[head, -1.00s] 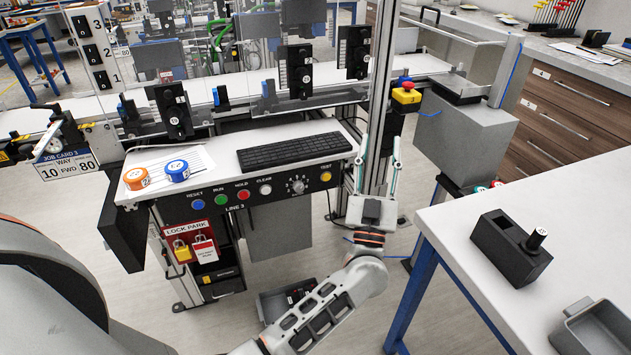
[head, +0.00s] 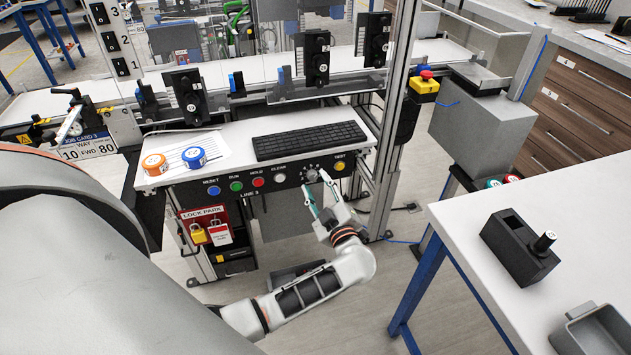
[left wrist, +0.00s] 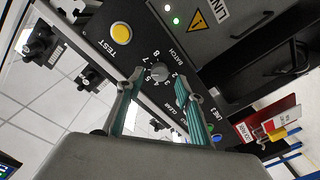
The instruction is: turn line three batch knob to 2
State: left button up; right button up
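The line 3 control panel (head: 215,201) faces me under the keyboard shelf. Its batch knob (head: 311,177) is a small grey dial between the CLEAR button (head: 279,178) and the yellow TEST button (head: 339,165). In the left wrist view the batch knob (left wrist: 159,72) has a ring of numbers around it; I cannot tell surely which one it points to. My left gripper (head: 315,182) is open in front of the knob. In the left wrist view the left gripper (left wrist: 158,83) has its fingertips apart on either side of the knob, not visibly touching it. My right gripper is not in view.
A black keyboard (head: 309,140) and orange (head: 155,164) and blue (head: 194,157) discs lie on the shelf above. A metal post (head: 392,130) stands right of the panel. A white table (head: 455,225) with a black block (head: 518,247) is at the right.

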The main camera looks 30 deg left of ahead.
pick_arm(q)
jog(key=shift+x, duration=0.95)
grip_shut()
